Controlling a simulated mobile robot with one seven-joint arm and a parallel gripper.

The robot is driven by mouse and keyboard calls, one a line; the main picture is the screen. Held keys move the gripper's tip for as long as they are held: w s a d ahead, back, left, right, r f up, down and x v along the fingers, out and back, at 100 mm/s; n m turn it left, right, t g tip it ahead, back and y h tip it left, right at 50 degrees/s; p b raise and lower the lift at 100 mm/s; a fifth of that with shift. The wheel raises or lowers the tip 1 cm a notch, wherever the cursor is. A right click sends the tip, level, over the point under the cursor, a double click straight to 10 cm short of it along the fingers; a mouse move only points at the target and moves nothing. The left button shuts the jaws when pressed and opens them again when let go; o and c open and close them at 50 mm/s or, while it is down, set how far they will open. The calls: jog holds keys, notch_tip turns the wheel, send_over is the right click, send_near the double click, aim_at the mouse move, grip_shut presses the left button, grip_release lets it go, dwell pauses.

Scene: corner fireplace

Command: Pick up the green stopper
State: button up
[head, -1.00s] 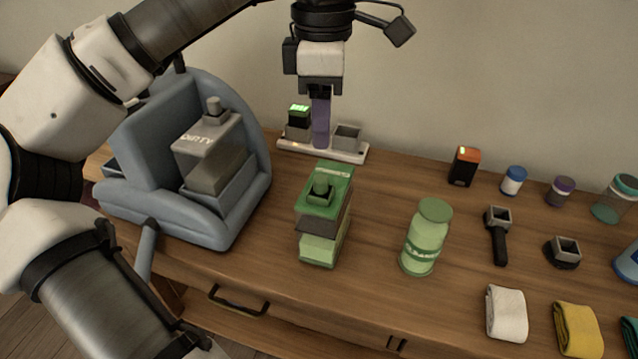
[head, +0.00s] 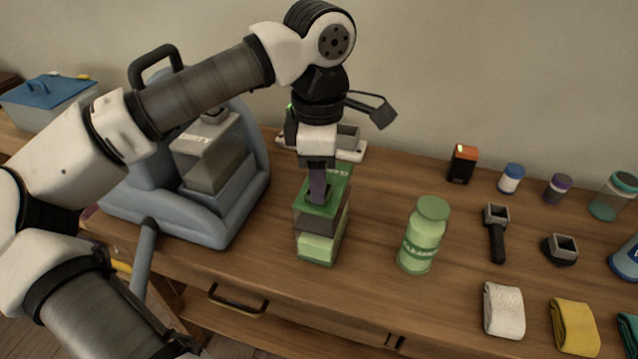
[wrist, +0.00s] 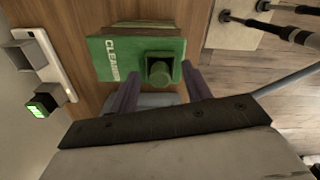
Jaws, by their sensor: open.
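The green stopper (wrist: 160,73) stands up from the top of a green-topped container marked CLEAN (wrist: 110,60) in the wrist view. In the head view the container (head: 318,248) stands upright on the wooden table, and my gripper hides most of the stopper. My gripper (head: 317,198) points down at the container's top. In the wrist view its two purple fingers (wrist: 160,88) are apart, one on each side of the stopper's near part. I cannot tell whether they touch it. Nothing is held.
A blue-grey machine (head: 232,215) with a dirty tank stands left of the container. A green cleaner bottle (head: 424,238) stands to the right. A white charging tray (head: 350,154) lies behind. Cloths, tool heads and small jars fill the table's right side.

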jog(key=c, duration=1)
grip_shut()
